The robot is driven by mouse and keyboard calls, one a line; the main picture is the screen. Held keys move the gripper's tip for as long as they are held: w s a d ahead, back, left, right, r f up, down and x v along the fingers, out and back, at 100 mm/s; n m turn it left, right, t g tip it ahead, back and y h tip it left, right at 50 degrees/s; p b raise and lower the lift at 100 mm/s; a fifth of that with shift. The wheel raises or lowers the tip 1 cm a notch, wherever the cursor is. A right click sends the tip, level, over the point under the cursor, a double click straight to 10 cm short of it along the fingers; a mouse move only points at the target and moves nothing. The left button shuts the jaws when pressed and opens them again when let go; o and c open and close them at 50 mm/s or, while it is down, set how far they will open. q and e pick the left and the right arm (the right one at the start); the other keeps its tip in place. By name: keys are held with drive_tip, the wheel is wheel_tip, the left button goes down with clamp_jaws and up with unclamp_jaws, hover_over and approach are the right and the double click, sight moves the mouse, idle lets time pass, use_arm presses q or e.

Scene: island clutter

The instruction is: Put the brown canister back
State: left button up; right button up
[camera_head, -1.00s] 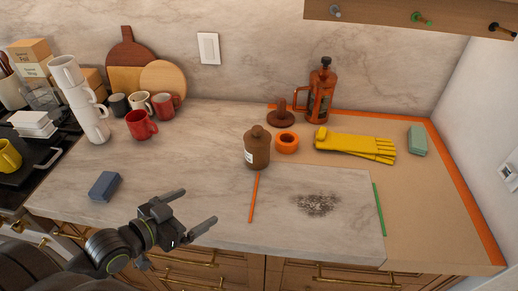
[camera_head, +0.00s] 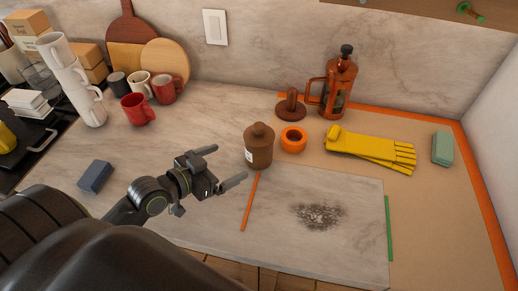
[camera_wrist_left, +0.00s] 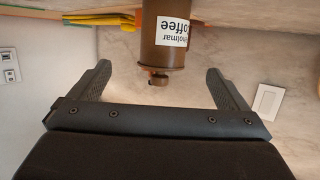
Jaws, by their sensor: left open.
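The brown canister (camera_head: 259,148) stands upright on the marble counter, left of the orange ring. It has a knobbed lid and a white label. In the left wrist view the canister (camera_wrist_left: 165,55) appears upside down, its label reading "coffee", between the two fingers and beyond them. My left gripper (camera_head: 222,166) is open and empty, to the left of the canister and apart from it. The gripper's fingers also show in the left wrist view (camera_wrist_left: 157,82). My right gripper is not in view.
An orange ring (camera_head: 293,139), a brown tamper-like piece (camera_head: 291,107), a French press (camera_head: 339,86) and yellow gloves (camera_head: 370,146) stand or lie behind and right of the canister. Mugs (camera_head: 138,109) stand at left.

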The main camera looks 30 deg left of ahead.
sight(249, 151)
use_arm(q)
drive_tip(key=p+x, duration=0.1)
drive_tip(key=x, duration=0.6)
drive_tip(key=shift+w+a, duration=0.1)
drive_tip(key=shift+w, duration=0.05)
drive_tip(key=shift+w+d+f, duration=0.15)
drive_tip(key=shift+w+d, duration=0.05)
drive_tip(key=shift+w, duration=0.25)
drive_tip(key=x, duration=0.1)
drive_tip(key=p+x, duration=0.1)
drive_tip(key=x, duration=0.1)
drive_tip(key=p+x, duration=0.1)
drive_tip(key=shift+w+a+f, duration=0.15)
drive_tip(key=shift+w, duration=0.3)
drive_tip(key=shift+w+f, duration=0.15)
drive_tip(key=shift+w, duration=0.1)
drive_tip(key=c, duration=1.3)
